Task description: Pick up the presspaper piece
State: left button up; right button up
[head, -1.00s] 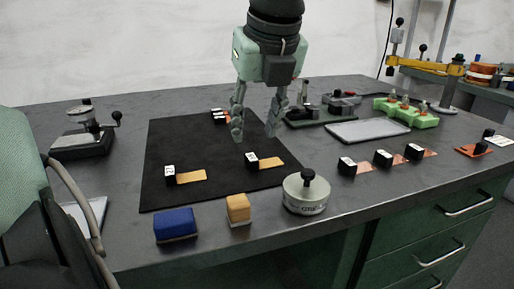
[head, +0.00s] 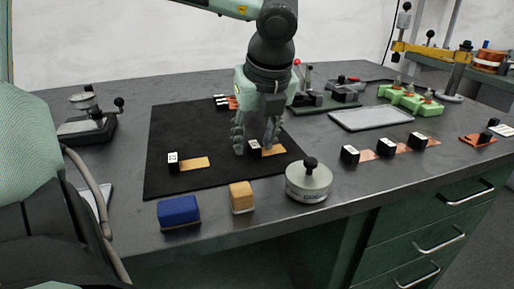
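Two tan strips, each with a black block bearing a white label at its left end, lie on the black mat (head: 160,130). I take these for presspaper pieces. The left strip (head: 196,163) lies free. The right strip (head: 273,150) is under my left gripper (head: 255,148), which points down with its fingers apart on either side of that strip's black block (head: 254,149). I cannot tell whether the fingers touch the block. The gripper partly hides this piece. My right gripper is not in view.
A blue block (head: 179,211), a tan block (head: 241,197) and a round metal weight (head: 309,181) stand near the front edge. Copper pieces with black blocks (head: 388,145) lie to the right. A grey tray (head: 370,118) lies behind them.

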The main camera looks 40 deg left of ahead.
pick_arm(q)
grip_shut()
jog(key=shift+r, duration=0.1)
